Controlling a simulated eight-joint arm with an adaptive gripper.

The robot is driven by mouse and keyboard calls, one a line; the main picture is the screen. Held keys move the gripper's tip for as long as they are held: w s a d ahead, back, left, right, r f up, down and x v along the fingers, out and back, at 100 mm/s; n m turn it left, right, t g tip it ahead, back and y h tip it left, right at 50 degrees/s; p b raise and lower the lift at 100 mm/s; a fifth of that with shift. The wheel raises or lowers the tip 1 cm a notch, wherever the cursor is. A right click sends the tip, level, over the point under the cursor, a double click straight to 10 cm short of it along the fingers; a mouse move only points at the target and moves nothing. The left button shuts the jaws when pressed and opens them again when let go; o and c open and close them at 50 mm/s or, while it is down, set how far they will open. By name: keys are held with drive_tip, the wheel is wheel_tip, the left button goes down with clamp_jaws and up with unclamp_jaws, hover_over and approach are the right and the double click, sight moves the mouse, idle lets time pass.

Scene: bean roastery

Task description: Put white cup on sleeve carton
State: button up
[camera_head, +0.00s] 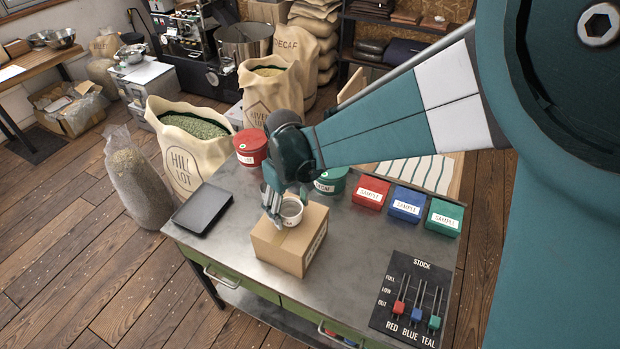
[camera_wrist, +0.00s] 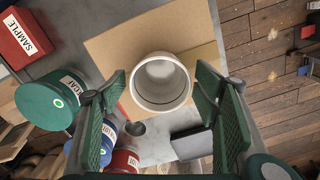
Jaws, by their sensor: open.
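The white cup (camera_head: 291,213) appears to stand upright on top of the sleeve carton (camera_head: 279,252), towards its far side, in the head view. In the wrist view the cup's open round mouth (camera_wrist: 162,82) shows it empty, with the carton's tan cardboard top (camera_wrist: 120,50) around and behind it. My gripper (camera_head: 280,205) is over the carton at the cup. In the wrist view its two green-padded fingers (camera_wrist: 162,95) are spread on either side of the cup, with visible space between each finger and the cup's wall. The fingers partly hide the cup in the head view.
A black tray (camera_head: 203,208) lies left on the metal bench. Red (camera_head: 251,148) and green (camera_head: 331,181) tins stand behind the carton. Red (camera_head: 370,193), blue (camera_head: 407,204) and green (camera_head: 444,218) sample boxes line the right. A stock slider panel (camera_head: 412,302) lies front right.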

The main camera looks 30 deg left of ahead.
wheel_tip(320, 180, up, 11)
idle(0.6)
drive_tip(key=shift+r, duration=0.1)
idle(0.5)
drive_tip(key=shift+d, duration=0.1)
drive_tip(key=w+d+r+m+t+y, duration=0.1)
drive_tip(key=w+d+r+m, duration=0.2)
drive_tip(key=d, duration=1.1)
drive_tip(key=w+d+r+m+t, duration=0.1)
drive_tip(key=d+r+m+t, duration=0.15)
drive_tip(key=d+r, duration=0.75)
drive_tip(key=s+d+f+m+t, duration=0.1)
drive_tip(key=s+d+m, duration=0.1)
drive_tip(key=d, duration=0.8)
drive_tip(key=s+d+f+m+t, duration=0.1)
drive_tip(key=s+d+f+m, duration=0.1)
drive_tip(key=d, duration=0.8)
drive_tip(key=s+d+f+m+t+h, duration=0.1)
drive_tip(key=s+d+m, duration=0.3)
drive_tip(key=d, duration=0.6)
drive_tip(key=shift+s+f+t, duration=0.35)
drive_tip(key=shift+s+f, duration=0.3)
drive_tip(key=shift+s, duration=0.45)
